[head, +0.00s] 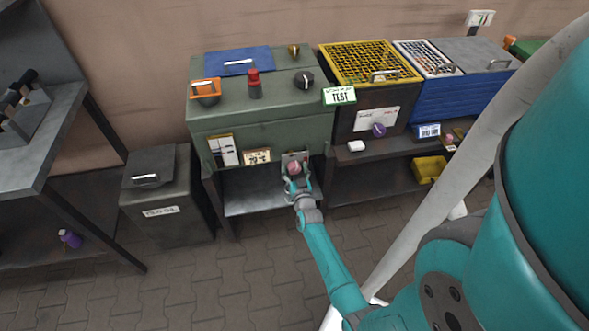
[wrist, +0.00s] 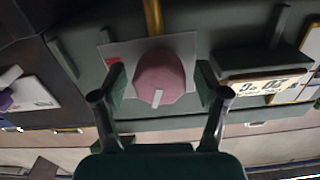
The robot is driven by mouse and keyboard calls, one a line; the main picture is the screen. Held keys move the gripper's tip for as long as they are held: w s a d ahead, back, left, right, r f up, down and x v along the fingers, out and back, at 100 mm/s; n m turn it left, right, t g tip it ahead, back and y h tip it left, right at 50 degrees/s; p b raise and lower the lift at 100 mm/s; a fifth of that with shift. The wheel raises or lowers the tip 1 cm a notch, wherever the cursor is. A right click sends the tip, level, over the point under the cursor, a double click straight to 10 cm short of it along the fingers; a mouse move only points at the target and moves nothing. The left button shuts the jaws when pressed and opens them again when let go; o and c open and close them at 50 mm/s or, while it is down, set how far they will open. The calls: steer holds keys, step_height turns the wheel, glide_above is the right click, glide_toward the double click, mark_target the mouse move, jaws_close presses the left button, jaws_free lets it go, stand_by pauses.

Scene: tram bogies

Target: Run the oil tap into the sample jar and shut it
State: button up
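A pink, many-sided knob (head: 294,167) with a white pointer mark sits on a pale plate on the front of the green cabinet (head: 262,130). In the wrist view the knob (wrist: 160,80) fills the middle, and a brass rod or pipe (wrist: 152,16) shows beside it at the top edge. I cannot tell for certain whether this knob is the oil tap. My gripper (head: 297,183) is at the knob. In the wrist view its fingers (wrist: 160,88) stand either side of the knob, with a small gap visible on both sides. I cannot make out a sample jar.
The green cabinet's top carries a red knob (head: 255,84), a black knob (head: 304,79) and an orange box (head: 205,90). A purple knob (head: 379,130) is on the dark unit to the right. A lidded grey bin (head: 157,195) stands left. The shelf (head: 262,199) below looks bare.

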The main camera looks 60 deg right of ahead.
steer(key=v, duration=1.2)
stand_by(1.7)
steer(key=x, duration=1.3)
steer(key=shift+f, duration=0.1)
